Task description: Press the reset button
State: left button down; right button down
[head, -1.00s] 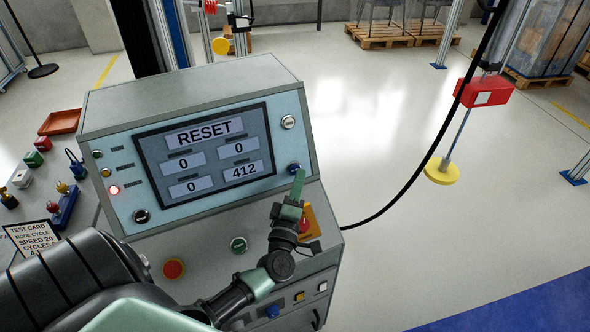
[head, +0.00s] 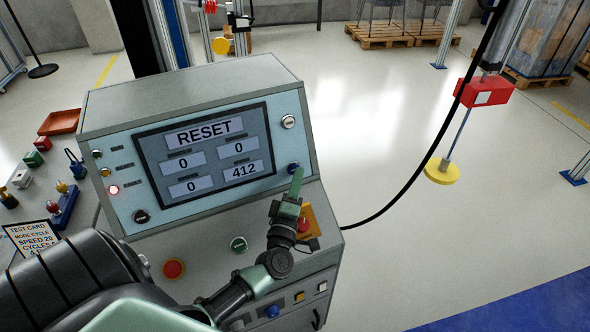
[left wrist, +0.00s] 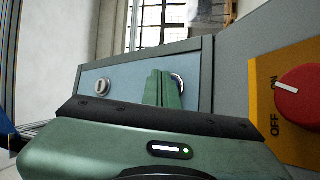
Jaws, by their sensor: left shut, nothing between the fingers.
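The control console (head: 190,85) has a sloped panel with a screen (head: 205,155) that reads RESET, with 0, 0, 0 and 412 below. A blue button (head: 294,168) sits at the panel's lower right. My left gripper (head: 298,175) is shut and empty, its fingertips at the blue button and partly covering it. In the left wrist view the shut fingers (left wrist: 164,90) overlap the button's ring (left wrist: 177,82). I cannot tell whether they touch it or whether it is pressed in. My right gripper is not in view.
A red rotary switch on a yellow plate (left wrist: 262,100) is close beside my left gripper. A red button (head: 173,269) and a green button (head: 238,244) are on the lower console. A black cable (head: 415,150) hangs at right.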

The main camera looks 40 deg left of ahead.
pick_arm(q)
jog(key=shift+w+a+f, duration=0.1)
jog(key=shift+w+a, duration=0.1)
jog(key=shift+a, duration=0.15)
dwell(0.9)
jog(key=shift+d, duration=0.1)
jog(key=shift+s+d+r+p, duration=0.2)
jog(key=shift+s+d+p, duration=0.15)
jog(key=shift+d, duration=0.25)
jog(key=shift+s+d+r+p, duration=0.2)
jog(key=shift+s+d+p, duration=0.15)
jog(key=shift+d, duration=0.35)
jog(key=shift+s+d+r+p, duration=0.25)
jog(key=shift+s+d, duration=0.2)
jog(key=shift+d, duration=0.3)
jog(key=shift+s+d+r+p, duration=0.15)
jog(key=shift+s+d+p, duration=0.2)
jog(key=shift+d, duration=0.35)
